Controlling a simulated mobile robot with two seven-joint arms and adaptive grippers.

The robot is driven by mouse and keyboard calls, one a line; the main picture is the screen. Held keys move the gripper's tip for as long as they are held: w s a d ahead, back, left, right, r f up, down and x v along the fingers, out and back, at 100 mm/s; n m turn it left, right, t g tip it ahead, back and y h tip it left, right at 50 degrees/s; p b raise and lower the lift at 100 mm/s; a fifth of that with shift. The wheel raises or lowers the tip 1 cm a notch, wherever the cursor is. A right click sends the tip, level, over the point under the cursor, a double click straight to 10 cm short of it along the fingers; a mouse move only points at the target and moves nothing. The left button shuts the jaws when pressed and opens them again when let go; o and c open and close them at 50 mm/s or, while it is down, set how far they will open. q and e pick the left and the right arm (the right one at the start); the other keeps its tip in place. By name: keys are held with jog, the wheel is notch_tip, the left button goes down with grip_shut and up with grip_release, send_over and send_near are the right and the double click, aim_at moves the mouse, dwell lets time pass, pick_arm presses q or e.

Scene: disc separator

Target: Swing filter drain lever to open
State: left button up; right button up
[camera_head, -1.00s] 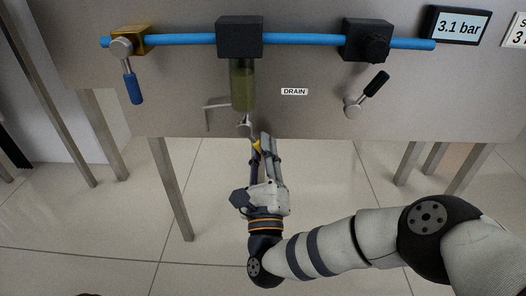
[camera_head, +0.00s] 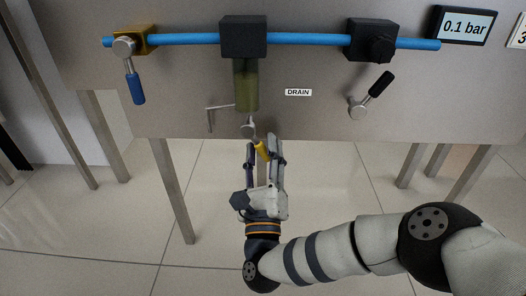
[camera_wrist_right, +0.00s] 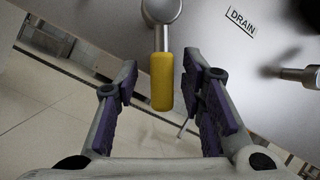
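The filter drain lever (camera_head: 261,148) has a yellow grip on a short metal stem below the filter bowl. In the head view it points down and slightly right from its round metal hub (camera_head: 249,130). In the right wrist view its yellow handle (camera_wrist_right: 162,80) hangs between the two purple-padded fingers, with visible gaps on both sides. My right gripper (camera_head: 264,150) is open around the lever and does not appear to touch it. The cloudy greenish filter bowl (camera_head: 245,88) hangs from a black head (camera_head: 243,37). My left gripper is not in view.
A blue pipe (camera_head: 185,40) runs along the panel. A blue-handled valve lever (camera_head: 136,88) is at left and a black-handled lever (camera_head: 380,84) at right. A DRAIN label (camera_head: 298,92) is beside the bowl. A display (camera_head: 466,25) reads 0.1 bar. Floor below is clear between table legs (camera_head: 172,190).

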jog(key=v, duration=1.2)
